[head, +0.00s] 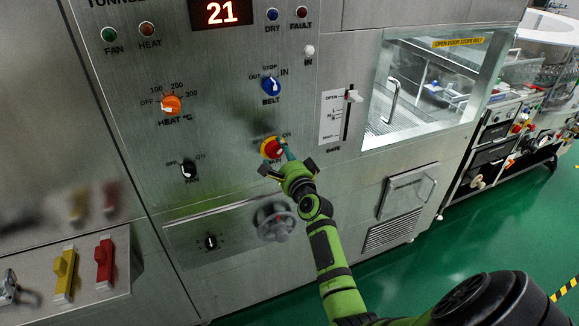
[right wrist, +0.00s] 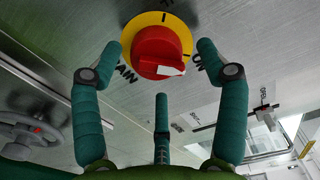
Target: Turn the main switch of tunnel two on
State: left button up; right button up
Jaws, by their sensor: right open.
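The main switch (head: 271,147) is a red knob on a yellow disc, low on the steel panel of a tunnel. In the right wrist view, the knob (right wrist: 155,46) has a white pointer mark facing roughly towards the ON lettering (right wrist: 199,62). My right gripper (head: 287,160) is open in front of the switch. In the right wrist view, its fingers (right wrist: 156,66) are spread, one on each side of the knob and one below. I cannot tell whether any finger touches it. The panel's tunnel number is cut off. My left gripper is out of view.
Above the switch are a blue belt knob (head: 271,86) and an orange heat knob (head: 171,104). A black fan knob (head: 189,169) is to the left. A grey handwheel (head: 276,222) sits below. A glass window (head: 420,85) and gate lever (head: 352,96) are to the right.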

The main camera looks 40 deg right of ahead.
jog(key=v, duration=1.1)
jog(key=shift+d, duration=0.15)
jog(key=s+a+f+n+g+y, duration=0.1)
jog(key=a+f+n+g+y, duration=0.2)
jog(key=f, duration=0.7)
jog(key=s+a+f+n+g, duration=0.1)
jog(key=a+f+n, duration=0.25)
jog(key=f, duration=0.65)
jog(key=s+a+f+n+g+y+b, duration=0.1)
jog(key=s+a+f+n+g, duration=0.2)
jog(key=f, duration=0.5)
jog(key=s+a+f+n+g, duration=0.1)
jog(key=s+a+f+n, duration=0.1)
jog(key=s+a+f, duration=0.35)
jog(key=s+f+n+g, duration=0.2)
jog(key=s+f+n, duration=0.2)
jog(key=s+f, duration=0.3)
jog(key=s+f+n+g, duration=0.3)
jog(key=s+f, duration=0.4)
jog(key=s, duration=0.9)
jog(key=s+f+n+g, duration=0.3)
jog(key=s+f+n, duration=0.2)
jog(key=s, duration=0.6)
jog(key=shift+s+a+f+b, duration=0.3)
jog(key=shift+f+b, duration=0.15)
jog(key=shift+f, duration=0.55)
